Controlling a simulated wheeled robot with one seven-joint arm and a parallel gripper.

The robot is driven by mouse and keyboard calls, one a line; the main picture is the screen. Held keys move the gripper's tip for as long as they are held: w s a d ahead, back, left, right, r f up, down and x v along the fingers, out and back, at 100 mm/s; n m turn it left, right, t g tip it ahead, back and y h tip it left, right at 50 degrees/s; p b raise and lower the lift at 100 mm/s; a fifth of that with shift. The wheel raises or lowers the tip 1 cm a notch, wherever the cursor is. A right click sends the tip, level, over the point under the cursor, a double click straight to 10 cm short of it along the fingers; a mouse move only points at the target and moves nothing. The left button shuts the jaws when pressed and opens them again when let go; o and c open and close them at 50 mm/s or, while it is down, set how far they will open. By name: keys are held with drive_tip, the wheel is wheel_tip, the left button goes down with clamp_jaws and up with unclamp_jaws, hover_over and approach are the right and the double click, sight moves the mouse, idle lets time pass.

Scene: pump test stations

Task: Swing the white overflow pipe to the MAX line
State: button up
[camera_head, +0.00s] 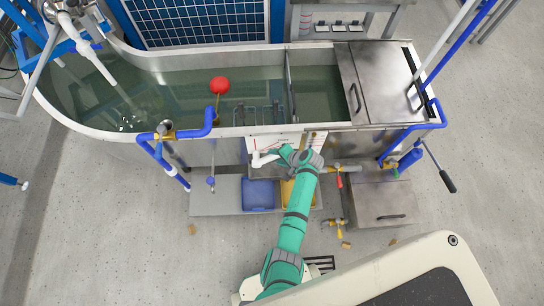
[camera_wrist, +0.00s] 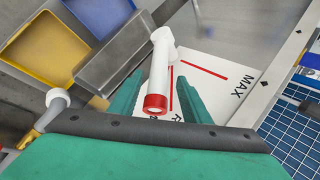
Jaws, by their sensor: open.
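The white overflow pipe (camera_wrist: 160,68) has an elbow at one end and a red-rimmed open mouth at the other. In the wrist view it lies between the two fingers of my open gripper (camera_wrist: 162,76); I cannot tell whether either finger touches it. Behind it is a white plate (camera_wrist: 214,66) with red lines, one beside the word MAX. The pipe points along another red line, away from the MAX line. In the head view the pipe (camera_head: 262,159) shows at the tank's front wall, just left of my gripper (camera_head: 286,153), which hides part of the plate (camera_head: 270,143).
A water tank (camera_head: 140,146) with a red float ball (camera_head: 219,85) stands behind the plate. A blue bin (camera_head: 258,194) and a yellow bin (camera_head: 290,194) sit below the pipe. Blue pipework (camera_head: 192,133) flanks the left; a brass valve pipe (camera_head: 345,168) is close on the right.

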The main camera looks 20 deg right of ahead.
sight(269, 158)
drive_tip(key=shift+x, duration=2.35)
clamp_jaws()
